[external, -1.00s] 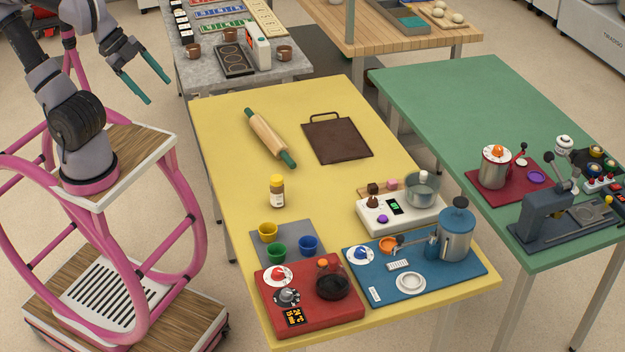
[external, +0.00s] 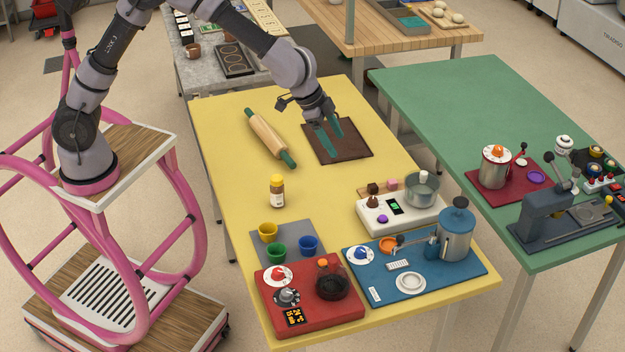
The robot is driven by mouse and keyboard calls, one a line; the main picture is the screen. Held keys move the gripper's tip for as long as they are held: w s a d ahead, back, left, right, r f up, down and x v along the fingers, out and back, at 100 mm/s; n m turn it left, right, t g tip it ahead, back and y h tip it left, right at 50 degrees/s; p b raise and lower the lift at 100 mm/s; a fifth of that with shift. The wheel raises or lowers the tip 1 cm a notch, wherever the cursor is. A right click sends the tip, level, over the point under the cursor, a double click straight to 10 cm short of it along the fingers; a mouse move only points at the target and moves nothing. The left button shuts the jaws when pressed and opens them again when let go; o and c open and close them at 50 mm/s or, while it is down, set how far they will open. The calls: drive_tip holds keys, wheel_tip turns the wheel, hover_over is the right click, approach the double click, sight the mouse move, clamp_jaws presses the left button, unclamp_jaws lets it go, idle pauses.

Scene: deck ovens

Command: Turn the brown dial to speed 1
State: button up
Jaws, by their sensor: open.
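A small brown dial (external: 373,202) sits at the left end of the white device (external: 420,219) on the yellow table. The device also carries a dark display, a purple knob (external: 383,218) and a grey metal pot (external: 421,190). The dial's setting is too small to read. My gripper (external: 336,151) is open and empty, with teal fingers pointing down over the dark brown board (external: 352,154). It is well behind the white device, apart from the dial.
The table's middle is clear.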

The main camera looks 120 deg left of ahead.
sight(372, 199)
drive_tip(key=w+a+f+n, duration=0.1)
drive_tip(key=a+f, duration=0.3)
drive_tip(key=f, duration=0.4)
drive_tip(key=w+a+f+n, duration=0.1)
drive_tip(key=w+a+f, duration=0.2)
drive_tip(key=f, duration=0.5)
drive_tip(key=w+a+f+n+h, duration=0.1)
drive_tip(key=w+a+f, duration=0.1)
drive_tip(key=a+f, duration=0.3)
drive_tip(key=shift+s+x, duration=0.2)
drive_tip(key=shift+x, duration=0.8)
drive_tip(key=shift+s+x, duration=0.2)
drive_tip(key=shift+x, duration=0.75)
drive_tip(key=shift+d+f, duration=0.15)
drive_tip(key=shift+f, duration=0.05)
clamp_jaws()
